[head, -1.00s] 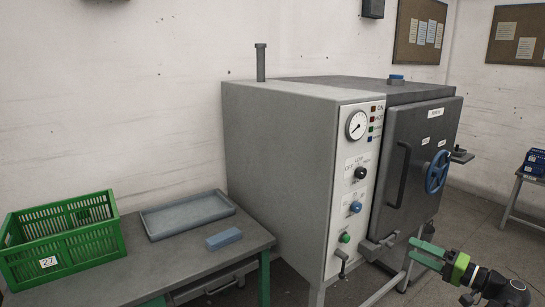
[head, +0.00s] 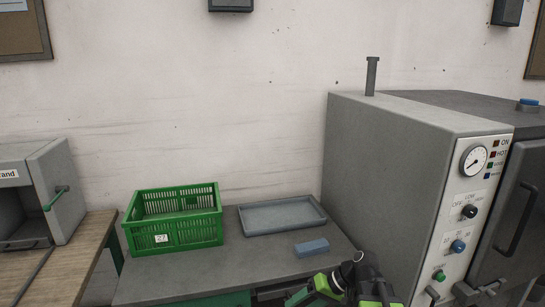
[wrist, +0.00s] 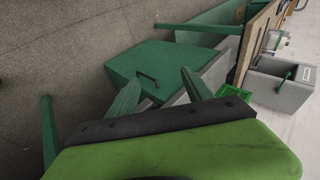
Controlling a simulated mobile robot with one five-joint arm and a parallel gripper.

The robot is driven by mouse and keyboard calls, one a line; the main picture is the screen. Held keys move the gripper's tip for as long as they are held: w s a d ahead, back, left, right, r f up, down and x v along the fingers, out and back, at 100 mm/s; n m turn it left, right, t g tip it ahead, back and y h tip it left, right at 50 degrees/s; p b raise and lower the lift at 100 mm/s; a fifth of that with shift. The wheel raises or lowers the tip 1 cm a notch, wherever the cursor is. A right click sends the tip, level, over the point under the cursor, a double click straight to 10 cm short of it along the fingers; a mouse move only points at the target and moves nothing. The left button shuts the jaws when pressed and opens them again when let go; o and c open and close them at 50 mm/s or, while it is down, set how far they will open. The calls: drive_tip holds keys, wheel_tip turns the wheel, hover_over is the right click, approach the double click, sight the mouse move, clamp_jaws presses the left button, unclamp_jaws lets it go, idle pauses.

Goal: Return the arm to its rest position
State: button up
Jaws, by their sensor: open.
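My gripper (head: 292,298) is at the bottom edge of the head view, in front of the grey table, and is partly cut off by the frame. In the wrist view my gripper (wrist: 161,74) shows two green fingers spread apart with nothing between them. My arm is low, near the table's front side. A green cabinet front with a dark handle (wrist: 148,80) lies beyond the fingers in the wrist view.
The grey table (head: 180,284) carries a green crate (head: 172,235) labelled 27, a grey tray (head: 282,215) and a blue block (head: 311,247). A grey oven-like machine (head: 385,185) stands close on the right. A grey box (head: 50,195) stands on a wooden bench at left.

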drive_tip(key=s+a+f+g+h, duration=0.1)
drive_tip(key=s+a+f+h, duration=0.1)
drive_tip(key=s+f+h, duration=0.15)
drive_tip(key=d+f+m+h, duration=0.2)
drive_tip(key=d+h, duration=0.3)
drive_tip(key=d, duration=0.4)
drive_tip(key=shift+d, duration=0.15)
drive_tip(key=shift+w, duration=0.1)
idle(1.1)
